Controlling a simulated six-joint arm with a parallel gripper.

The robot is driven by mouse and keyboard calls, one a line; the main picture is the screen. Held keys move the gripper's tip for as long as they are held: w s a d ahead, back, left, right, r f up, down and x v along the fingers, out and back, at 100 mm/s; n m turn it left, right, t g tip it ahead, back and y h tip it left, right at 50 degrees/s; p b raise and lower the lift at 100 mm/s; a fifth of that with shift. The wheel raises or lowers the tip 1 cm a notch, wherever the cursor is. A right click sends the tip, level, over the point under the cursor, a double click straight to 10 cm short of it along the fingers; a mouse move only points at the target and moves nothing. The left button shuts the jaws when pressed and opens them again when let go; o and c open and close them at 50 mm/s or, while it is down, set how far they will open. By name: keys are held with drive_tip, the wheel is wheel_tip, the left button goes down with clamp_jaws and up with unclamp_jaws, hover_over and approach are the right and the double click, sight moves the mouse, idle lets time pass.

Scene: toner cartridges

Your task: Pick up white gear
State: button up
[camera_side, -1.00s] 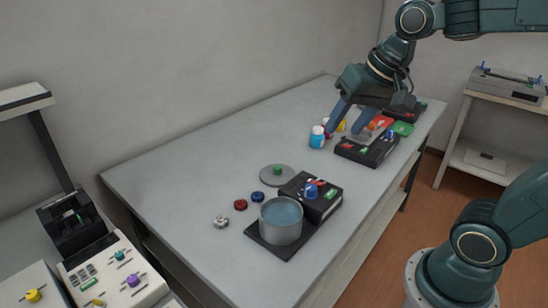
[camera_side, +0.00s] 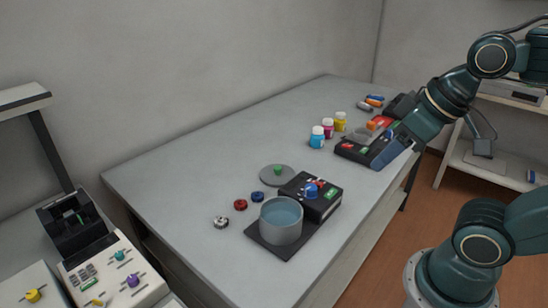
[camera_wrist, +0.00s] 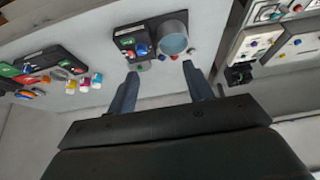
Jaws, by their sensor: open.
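A small white-grey gear (camera_side: 221,222) lies on the table near its left end, left of the pot. In the wrist view, a small pale piece beside the pot (camera_wrist: 192,51) looks like the same gear, but it is too small to be sure. My gripper (camera_side: 393,163) is open and empty. It is far from the gear, at the table's right edge by the far black device, and partly covers that device. In the wrist view its two blue fingers (camera_wrist: 160,70) are spread apart.
A metal pot (camera_side: 281,222) of bluish liquid stands on a black device (camera_side: 322,207). Red (camera_side: 240,204) and blue (camera_side: 257,196) pieces and a grey disc (camera_side: 270,178) lie nearby. Several bottles (camera_side: 317,139) stand farther back. The table's left middle (camera_side: 180,165) is clear.

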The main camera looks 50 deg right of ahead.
drive_tip(key=shift+o, duration=0.5)
drive_tip(key=shift+w, duration=0.1)
drive_tip(key=w+a+n+g+y, duration=0.3)
drive_tip(key=w+n, duration=0.6)
drive_tip(key=w, duration=1)
drive_tip(key=w+a+f+n+g+y, duration=0.1)
drive_tip(key=w+f+n, duration=0.6)
drive_tip(key=w+f, duration=0.7)
wheel_tip(320, 180, down, 2)
drive_tip(key=shift+w+a+f+n+g+y, duration=0.1)
drive_tip(key=shift+w+a+n+g+y, duration=0.25)
drive_tip(key=shift+a+g, duration=0.35)
drive_tip(key=shift+a, duration=0.1)
